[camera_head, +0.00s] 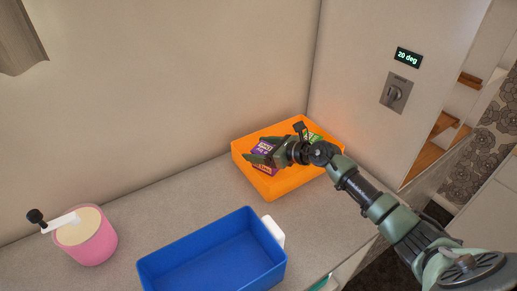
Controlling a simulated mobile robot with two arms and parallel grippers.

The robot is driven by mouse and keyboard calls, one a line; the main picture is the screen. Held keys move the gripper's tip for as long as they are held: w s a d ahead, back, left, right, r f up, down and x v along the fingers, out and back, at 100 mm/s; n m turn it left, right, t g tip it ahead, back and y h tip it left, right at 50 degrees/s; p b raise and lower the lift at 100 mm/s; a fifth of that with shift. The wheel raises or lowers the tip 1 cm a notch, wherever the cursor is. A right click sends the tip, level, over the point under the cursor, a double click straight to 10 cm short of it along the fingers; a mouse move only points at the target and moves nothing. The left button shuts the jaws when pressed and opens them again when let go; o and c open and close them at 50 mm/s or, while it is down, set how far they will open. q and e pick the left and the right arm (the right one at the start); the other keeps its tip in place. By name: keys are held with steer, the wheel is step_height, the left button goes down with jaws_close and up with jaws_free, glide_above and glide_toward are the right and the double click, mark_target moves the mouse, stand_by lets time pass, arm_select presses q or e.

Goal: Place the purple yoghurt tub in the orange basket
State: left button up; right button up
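The orange basket (283,184) stands on the counter at the back right, against the wall corner. A purple item with pale lettering (264,147) shows at my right gripper, over the basket's left part; it may be the yoghurt tub, but the gripper hides much of its shape. My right gripper (262,156) reaches in from the right over the basket, with its fingers pointing left. The fingers overlap the purple item, and I cannot tell whether they grip it. My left gripper is out of view.
More purple packaging (266,169) and a green item (314,138) are in the basket. An empty-looking blue bin (212,255) stands at the front. A pink pot with cream-coloured contents (88,240) is at the left. The counter between them is clear. A wall dial (396,92) is at the right.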

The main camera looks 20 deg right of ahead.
steer(key=shift+r, duration=0.1)
steer(key=shift+r, duration=0.2)
steer(key=b+v, duration=0.1)
steer(key=v, duration=1.1)
steer(key=shift+f+b, duration=0.15)
steer(key=shift+b, duration=0.25)
steer(key=shift+s, duration=0.1)
